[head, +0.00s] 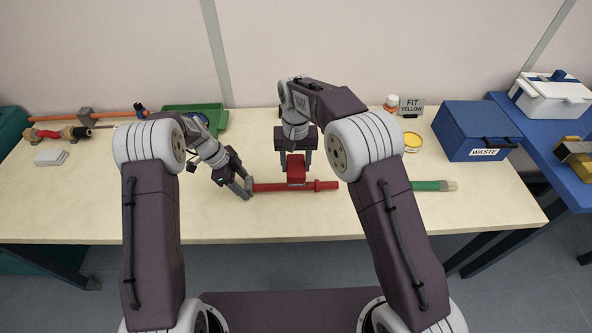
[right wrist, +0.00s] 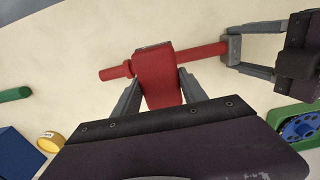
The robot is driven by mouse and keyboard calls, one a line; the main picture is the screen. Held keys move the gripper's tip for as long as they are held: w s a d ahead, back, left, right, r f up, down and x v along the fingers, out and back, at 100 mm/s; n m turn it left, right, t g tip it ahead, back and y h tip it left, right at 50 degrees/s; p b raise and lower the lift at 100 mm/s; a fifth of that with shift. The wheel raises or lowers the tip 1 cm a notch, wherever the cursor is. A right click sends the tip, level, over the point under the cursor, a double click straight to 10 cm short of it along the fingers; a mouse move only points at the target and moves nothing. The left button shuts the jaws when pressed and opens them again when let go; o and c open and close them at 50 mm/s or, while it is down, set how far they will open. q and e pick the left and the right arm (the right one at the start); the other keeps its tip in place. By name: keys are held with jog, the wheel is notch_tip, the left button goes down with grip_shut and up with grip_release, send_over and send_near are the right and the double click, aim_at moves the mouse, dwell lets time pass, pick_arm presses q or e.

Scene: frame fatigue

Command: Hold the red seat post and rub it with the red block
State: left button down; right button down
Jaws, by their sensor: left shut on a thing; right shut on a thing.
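The red seat post (head: 320,186) lies roughly level across the front middle of the table. My left gripper (head: 247,187) is shut on its left end. The red block (head: 296,168) sits over the middle of the post and seems to touch it. My right gripper (head: 296,170) points down and is shut on the block. In the right wrist view the block (right wrist: 158,80) is between the fingers of my right gripper (right wrist: 155,92), across the post (right wrist: 205,52). The left gripper (right wrist: 232,48) also shows there at the post's end. The block's contact face is hidden.
A green-handled tool (head: 432,186) lies to the right on the table (head: 240,222).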

jog(key=shift+r, duration=0.65)
jog(key=shift+r, duration=0.1)
jog(key=shift+r, duration=1.4)
pick_arm(q)
jog(key=shift+c, duration=2.2)
grip_release()
jog(key=v, duration=1.2)
